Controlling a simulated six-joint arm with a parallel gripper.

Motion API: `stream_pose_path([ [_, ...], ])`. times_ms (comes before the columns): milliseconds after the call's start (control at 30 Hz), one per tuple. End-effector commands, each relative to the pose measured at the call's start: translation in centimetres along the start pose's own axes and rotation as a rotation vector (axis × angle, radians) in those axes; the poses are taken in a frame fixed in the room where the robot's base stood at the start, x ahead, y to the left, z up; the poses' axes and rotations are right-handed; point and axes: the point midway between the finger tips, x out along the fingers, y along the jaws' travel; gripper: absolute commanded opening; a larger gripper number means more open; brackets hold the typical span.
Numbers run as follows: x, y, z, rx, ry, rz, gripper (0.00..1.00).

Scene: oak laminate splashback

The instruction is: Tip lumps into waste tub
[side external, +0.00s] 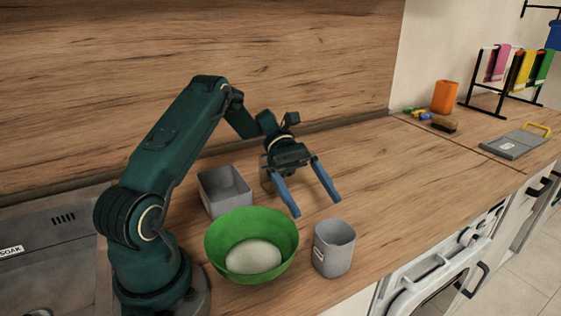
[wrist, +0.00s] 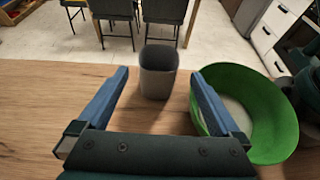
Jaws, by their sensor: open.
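My gripper (side external: 318,208) is open and empty above the worktop, its two blue fingers spread wide. A grey cup (side external: 333,258) with a small pale label stands upright in front of the fingers, apart from them. In the wrist view the cup (wrist: 157,82) shows beyond and between the fingertips. A green bowl (side external: 270,222) with a rounded pale mass (side external: 252,257) inside stands left of the cup; the bowl (wrist: 275,125) is at the right in the wrist view. A grey rectangular tub (side external: 224,193) stands behind the bowl. I cannot tell which container is the waste tub, and no lumps are clearly visible.
A sink area labelled SOAK (side external: 12,250) is at the left. An orange cup (side external: 445,97), small coloured pieces, a brown block (side external: 444,126), a grey dustpan-like item (side external: 515,142) and a cloth rack (side external: 500,85) are far right. The worktop (side external: 410,180) right of my gripper is clear.

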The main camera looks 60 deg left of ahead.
Motion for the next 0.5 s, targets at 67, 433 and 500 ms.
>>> stream_pose_path([
  [67,0.2,-0.2,0.8,0.034,0.04,-0.02,1.0],
  [433,3.0,-4.4,6.6,0.471,0.484,-0.241,1.0],
  [500,3.4,-5.5,7.4,0.574,0.569,-0.284,1.0],
])
